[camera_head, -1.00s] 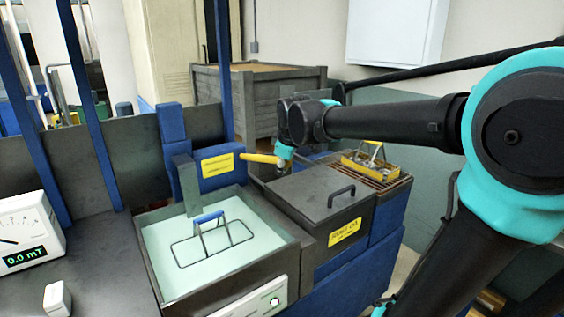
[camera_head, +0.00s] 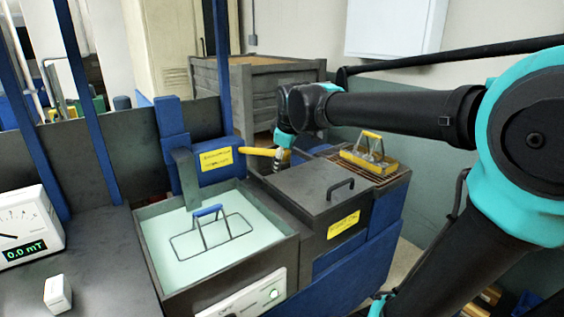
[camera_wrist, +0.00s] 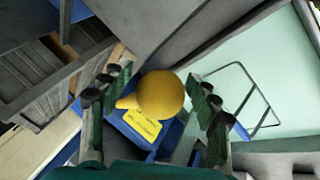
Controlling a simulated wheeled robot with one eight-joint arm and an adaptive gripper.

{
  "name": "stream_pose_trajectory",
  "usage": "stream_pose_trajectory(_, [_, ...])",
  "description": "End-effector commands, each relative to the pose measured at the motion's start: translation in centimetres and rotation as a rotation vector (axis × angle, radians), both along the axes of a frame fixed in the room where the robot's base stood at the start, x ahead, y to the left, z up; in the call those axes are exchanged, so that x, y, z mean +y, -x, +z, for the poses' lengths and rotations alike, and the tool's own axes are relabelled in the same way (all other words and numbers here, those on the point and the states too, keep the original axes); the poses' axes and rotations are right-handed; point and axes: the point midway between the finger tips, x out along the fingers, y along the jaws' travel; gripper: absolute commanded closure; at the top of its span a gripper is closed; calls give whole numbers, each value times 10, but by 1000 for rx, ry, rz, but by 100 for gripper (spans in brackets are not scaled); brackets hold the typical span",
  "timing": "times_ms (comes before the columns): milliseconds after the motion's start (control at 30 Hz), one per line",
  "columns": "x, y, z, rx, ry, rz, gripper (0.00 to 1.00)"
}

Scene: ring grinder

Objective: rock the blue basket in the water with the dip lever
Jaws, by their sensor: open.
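The blue basket (camera_head: 208,212), a wire frame with a blue handle, sits in the pale water of the open tank (camera_head: 158,268). Its wire frame also shows at the right of the wrist view (camera_wrist: 262,102). The dip lever (camera_head: 257,151) has a yellow handle that points right from a blue post behind the tank. My gripper (camera_head: 283,153) is at the handle's free end. In the wrist view the lever's round yellow end (camera_wrist: 160,97) lies between the open fingers of my gripper (camera_wrist: 160,84), with gaps visible on both sides.
A closed dark-lidded box (camera_head: 315,195) with a handle stands right of the tank, under my forearm. A yellow basket (camera_head: 372,158) stands on a grate beyond it. A grey crate (camera_head: 245,95) is behind. A meter (camera_head: 25,228) and small white block (camera_head: 57,295) are at left.

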Motion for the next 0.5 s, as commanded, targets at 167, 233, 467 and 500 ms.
stream_pose_trajectory(167, [-4,19,31,0,0,1,39])
stream_pose_trajectory(233, [-5,25,43,0,0,1,39])
stream_pose_trajectory(467, [-9,43,74,0,0,1,39])
stream_pose_trajectory(500, [-9,45,78,0,0,0,39])
